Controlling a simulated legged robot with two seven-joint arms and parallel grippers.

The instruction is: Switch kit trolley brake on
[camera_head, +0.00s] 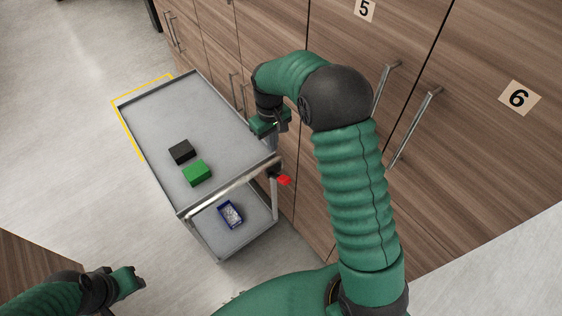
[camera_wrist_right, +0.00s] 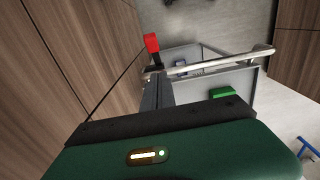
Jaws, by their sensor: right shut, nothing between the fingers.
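The kit trolley (camera_head: 160,115) is a grey two-shelf cart with a metal push handle (camera_head: 235,187) at its near end. A red-ended brake lever (camera_head: 284,180) sticks out at the handle's right end. In the right wrist view the red end (camera_wrist_right: 152,42) is just beyond my fingertips, with the handle (camera_wrist_right: 220,62) to its right. My right gripper (camera_head: 272,138) is shut and empty, above the trolley's right side near the handle; its closed fingers (camera_wrist_right: 157,92) seem apart from the lever. My left gripper (camera_head: 138,280) is low at left, away from the trolley; its jaw opening is unclear.
A black box (camera_head: 182,152) and a green box (camera_head: 197,173) sit on the top shelf. Wooden cabinets with bar handles (camera_head: 414,130) stand close along the trolley's right side. Floor to the left is clear.

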